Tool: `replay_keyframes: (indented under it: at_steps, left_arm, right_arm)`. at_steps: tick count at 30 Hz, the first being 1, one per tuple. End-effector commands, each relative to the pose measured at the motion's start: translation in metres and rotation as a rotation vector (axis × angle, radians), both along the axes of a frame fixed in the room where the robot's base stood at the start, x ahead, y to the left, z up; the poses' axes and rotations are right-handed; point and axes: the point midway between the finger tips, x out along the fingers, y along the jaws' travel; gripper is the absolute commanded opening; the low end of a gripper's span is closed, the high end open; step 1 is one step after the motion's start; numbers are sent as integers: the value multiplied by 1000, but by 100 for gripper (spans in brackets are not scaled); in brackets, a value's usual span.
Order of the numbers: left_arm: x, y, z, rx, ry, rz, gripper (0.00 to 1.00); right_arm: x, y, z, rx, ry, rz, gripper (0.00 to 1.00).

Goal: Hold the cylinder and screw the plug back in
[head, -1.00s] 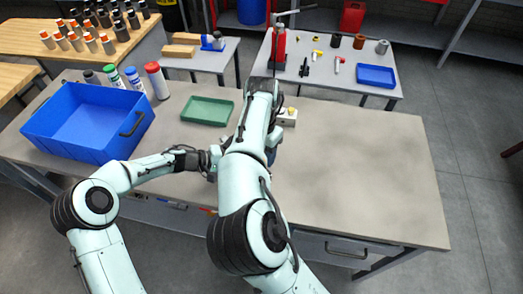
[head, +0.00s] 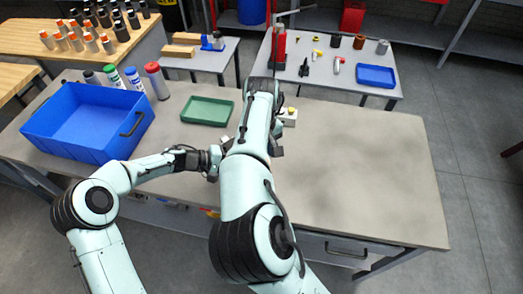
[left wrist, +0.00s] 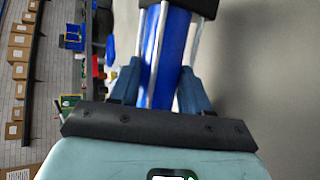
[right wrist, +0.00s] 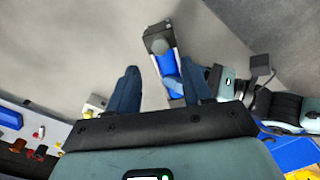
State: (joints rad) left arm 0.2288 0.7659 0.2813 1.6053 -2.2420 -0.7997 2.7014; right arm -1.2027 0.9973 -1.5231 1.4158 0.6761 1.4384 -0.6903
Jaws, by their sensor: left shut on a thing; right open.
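The cylinder (left wrist: 167,48) has a blue body, silver rods and black end caps. It lies between the blue fingers of my left gripper (left wrist: 160,72), which is shut on it. In the right wrist view the cylinder (right wrist: 166,64) points away, and a grey plug (right wrist: 159,46) shows at its black end cap. I cannot tell how deep the plug sits. My right gripper (right wrist: 160,75) is open and empty, its fingers apart to either side of the cylinder's line.
A blue bin (head: 65,118) and several bottles stand at the workbench's left. A green tray (head: 207,111) lies behind my arms, with a small yellow-buttoned box (head: 289,116) beside my right arm. The workbench's right half (head: 365,170) is clear. A back table (head: 330,85) holds tools and a blue tray.

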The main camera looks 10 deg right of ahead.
Motion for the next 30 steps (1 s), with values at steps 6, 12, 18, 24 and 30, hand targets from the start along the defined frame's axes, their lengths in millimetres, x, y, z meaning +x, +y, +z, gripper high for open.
replay_keyframes:
  at_steps: [6,12,18,24,30]
  left_arm:
    - [1,-2,5,-7,-6,-2,0]
    - [1,-2,5,-7,-6,-2,0]
    - [1,-2,5,-7,-6,-2,0]
    - [1,-2,5,-7,-6,-2,0]
    - [1,-2,5,-7,-6,-2,0]
  right_arm:
    - [0,0,-9,-3,3,-2,50]
    - [0,0,-39,-3,4,-4,50]
    - [0,-1,-66,-3,2,-4,50]
    - [0,0,-79,-1,0,-3,50]
    - [0,0,-80,0,-1,-2,50]
